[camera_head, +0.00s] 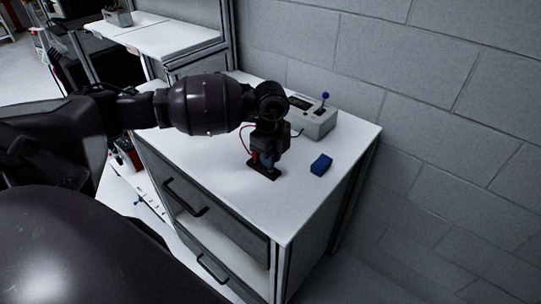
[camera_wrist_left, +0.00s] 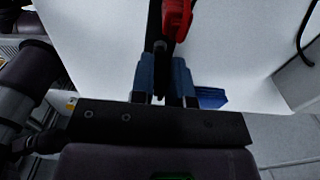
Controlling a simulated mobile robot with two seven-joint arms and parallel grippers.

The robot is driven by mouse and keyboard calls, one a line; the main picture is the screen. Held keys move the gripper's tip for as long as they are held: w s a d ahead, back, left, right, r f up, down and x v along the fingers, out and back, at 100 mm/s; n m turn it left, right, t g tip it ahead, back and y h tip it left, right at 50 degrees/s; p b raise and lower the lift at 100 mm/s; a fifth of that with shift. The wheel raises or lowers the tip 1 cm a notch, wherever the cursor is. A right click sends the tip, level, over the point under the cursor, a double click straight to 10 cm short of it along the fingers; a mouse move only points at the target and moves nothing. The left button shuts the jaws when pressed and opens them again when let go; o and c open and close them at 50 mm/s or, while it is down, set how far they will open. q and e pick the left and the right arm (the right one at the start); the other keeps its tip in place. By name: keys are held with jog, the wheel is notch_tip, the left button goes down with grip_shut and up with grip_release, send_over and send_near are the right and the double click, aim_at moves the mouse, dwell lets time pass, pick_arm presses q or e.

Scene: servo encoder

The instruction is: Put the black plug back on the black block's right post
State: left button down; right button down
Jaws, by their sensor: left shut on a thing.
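The black block (camera_head: 270,173) lies on the white tabletop under my left gripper (camera_head: 265,160), which points down at it. In the left wrist view the block is a dark bar (camera_wrist_left: 154,22) running away from the fingers. My left gripper's blue fingers (camera_wrist_left: 163,80) are shut on a dark thing between them, which appears to be the black plug; the fingers mostly hide it. Whether it touches the right post cannot be told. A red plug (camera_wrist_left: 176,18) stands at the block, just beyond the fingers. My right gripper is not in view.
A small blue block (camera_head: 321,164) lies right of the gripper, and it also shows in the left wrist view (camera_wrist_left: 211,98). A grey box (camera_head: 318,123) with a blue-tipped lever stands behind, near the wall. The table's front right is clear.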

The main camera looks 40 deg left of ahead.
pick_arm(q)
jog(key=shift+f, duration=0.1)
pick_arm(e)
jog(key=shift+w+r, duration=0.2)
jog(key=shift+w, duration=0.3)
pick_arm(q)
jog(key=c, duration=1.1)
grip_release()
jog(key=shift+o, duration=0.4)
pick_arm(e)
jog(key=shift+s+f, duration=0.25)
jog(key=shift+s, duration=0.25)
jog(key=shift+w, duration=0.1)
